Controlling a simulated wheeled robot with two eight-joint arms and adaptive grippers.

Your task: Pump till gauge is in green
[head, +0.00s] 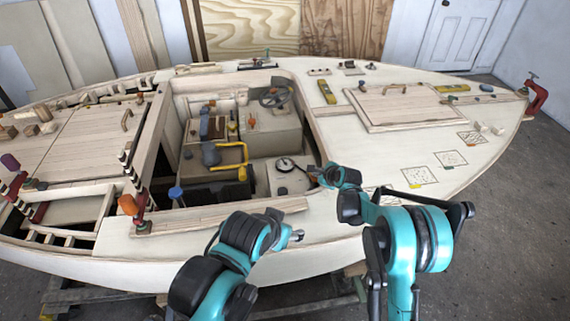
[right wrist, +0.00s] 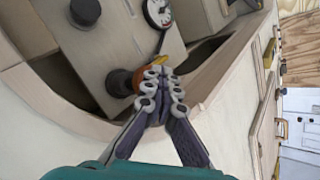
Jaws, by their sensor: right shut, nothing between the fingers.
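A round white gauge (head: 285,164) with a dark rim sits on a pale panel inside the hull opening. It also shows at the top of the right wrist view (right wrist: 158,12); its needle and any green zone are too small to read. Near it in the wrist view are an orange part with a yellow tip (right wrist: 151,73) and a black knob (right wrist: 120,83). I cannot tell which part is the pump. My right gripper (right wrist: 166,73) is shut and empty, its tips beside the orange part; contact is unclear. My left gripper (head: 298,236) is over the near deck, its fingers too small to judge.
The wooden coaming (head: 222,214) edges the opening near my arms. A yellow handle (head: 231,155) and a blue-grey cylinder (head: 210,154) stand inside. A hatch (head: 402,105) lies on the right deck, and a red clamp (head: 535,98) is at the far right.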

